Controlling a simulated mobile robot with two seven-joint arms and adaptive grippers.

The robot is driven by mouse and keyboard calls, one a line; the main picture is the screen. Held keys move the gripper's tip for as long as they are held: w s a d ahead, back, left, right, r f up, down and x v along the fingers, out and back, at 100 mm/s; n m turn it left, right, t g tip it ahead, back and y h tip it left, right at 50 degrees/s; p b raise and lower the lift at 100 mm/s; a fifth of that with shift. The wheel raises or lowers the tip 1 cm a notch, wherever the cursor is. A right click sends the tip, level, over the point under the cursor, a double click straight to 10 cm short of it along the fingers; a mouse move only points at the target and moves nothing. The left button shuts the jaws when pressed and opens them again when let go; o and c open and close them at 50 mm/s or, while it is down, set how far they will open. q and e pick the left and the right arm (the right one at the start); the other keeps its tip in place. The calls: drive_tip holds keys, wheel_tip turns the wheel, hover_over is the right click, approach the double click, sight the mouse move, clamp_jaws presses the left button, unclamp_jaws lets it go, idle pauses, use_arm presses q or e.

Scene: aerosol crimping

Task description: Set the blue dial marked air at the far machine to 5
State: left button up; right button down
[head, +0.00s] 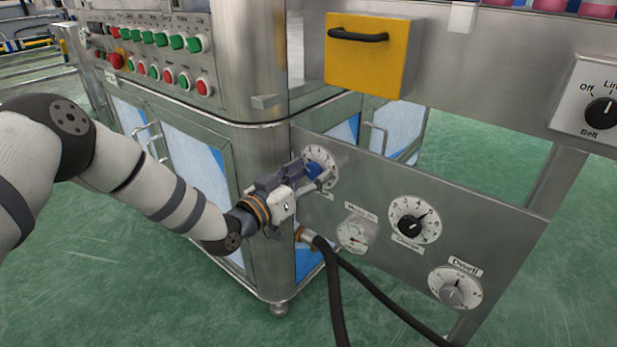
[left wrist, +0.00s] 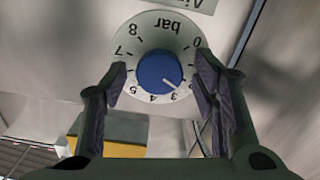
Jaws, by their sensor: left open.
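The blue dial knob (head: 313,169) sits on a white round scale on the grey panel; my gripper partly hides it in the head view. In the left wrist view the blue knob (left wrist: 158,72) shows face-on and upside down, with "bar" and numbers from 0 to 8 around it. Its white mark points to the lower right, at about 2 to 3. My left gripper (head: 318,180) is at the dial, open. In the left wrist view its fingers (left wrist: 161,75) stand either side of the knob with gaps. My right gripper is not in view.
On the same panel are a small gauge (head: 352,235), a black-knobbed dial (head: 414,220) and a grey-knobbed dial (head: 455,288). A yellow box with a black handle (head: 365,60) is above. A black hose (head: 335,290) hangs below my gripper. A button panel (head: 160,55) is at the left.

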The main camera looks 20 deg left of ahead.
use_arm(q)
drive_tip(key=c, duration=1.2)
drive_tip(key=shift+o, duration=0.2)
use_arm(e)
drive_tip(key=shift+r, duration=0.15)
use_arm(q)
drive_tip(key=m+p, duration=0.3)
drive_tip(key=m, duration=0.1)
drive_tip(key=shift+r+m, duration=0.15)
drive_tip(key=shift+m, duration=0.15)
drive_tip(key=m+p, duration=0.2)
drive_tip(key=m, duration=0.2)
drive_tip(key=shift+d+m, duration=0.1)
drive_tip(key=shift+m, duration=0.2)
drive_tip(key=m+p, duration=0.1)
drive_tip(key=m, duration=0.3)
drive_tip(key=shift+m, duration=0.3)
drive_tip(key=m, duration=0.2)
drive_tip(key=m+p, duration=0.1)
drive_tip(key=m, duration=0.1)
drive_tip(key=shift+f+m, duration=0.2)
drive_tip(key=shift+m, duration=0.2)
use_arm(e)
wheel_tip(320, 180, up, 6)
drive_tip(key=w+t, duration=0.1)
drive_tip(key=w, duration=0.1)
use_arm(q)
drive_tip(key=shift+m, duration=0.3)
